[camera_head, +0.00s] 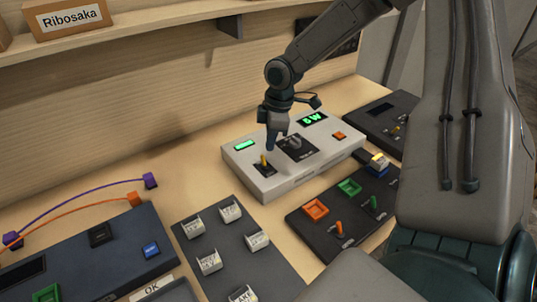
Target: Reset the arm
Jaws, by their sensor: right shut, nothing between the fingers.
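My right gripper (269,146) points down over the left part of a white console (298,181). It is shut with nothing between its fingers. Its tips are just above or beside a small yellow-orange lever (264,160) on the console; I cannot tell whether they touch. The console also has a green-lit display reading "8W" (312,118), a smaller green display (244,145), a grey knob on a dark plate (296,147) and an orange button (339,135). My right arm comes in from the upper right. My left gripper is not in view.
A dark panel (325,241) with orange and green square sockets and small levers lies in front of the console. A dark board with several white labelled switches (209,262) lies left of it. Another dark console (103,265) is at lower left, near orange and purple cables. A shelf holds a "Ribosaka" box (68,19).

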